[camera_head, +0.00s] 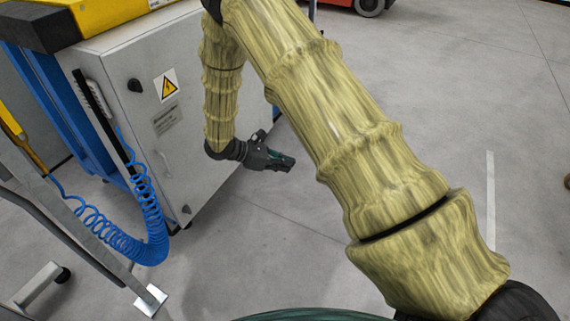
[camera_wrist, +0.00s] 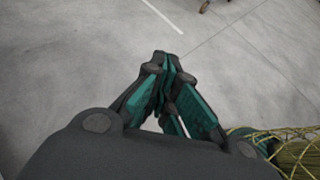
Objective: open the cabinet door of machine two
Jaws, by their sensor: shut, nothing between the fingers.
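A grey-white cabinet (camera_head: 203,125) stands at the left in the head view, its door face marked with a yellow warning triangle (camera_head: 168,87) and a small label. Its door looks closed. A dark round knob (camera_head: 134,85) sits near the door's upper left, and a smaller dark fitting (camera_head: 186,209) is near its lower edge. My gripper (camera_head: 287,164) hangs to the right of the cabinet, apart from it, pointing right.
A blue coiled hose (camera_head: 150,215) and a grey metal frame (camera_head: 75,225) stand left of the door. A yellow and black top (camera_head: 90,20) lies over the cabinet. A red wheeled vehicle (camera_head: 345,4) is at the back. Grey floor at the right is open.

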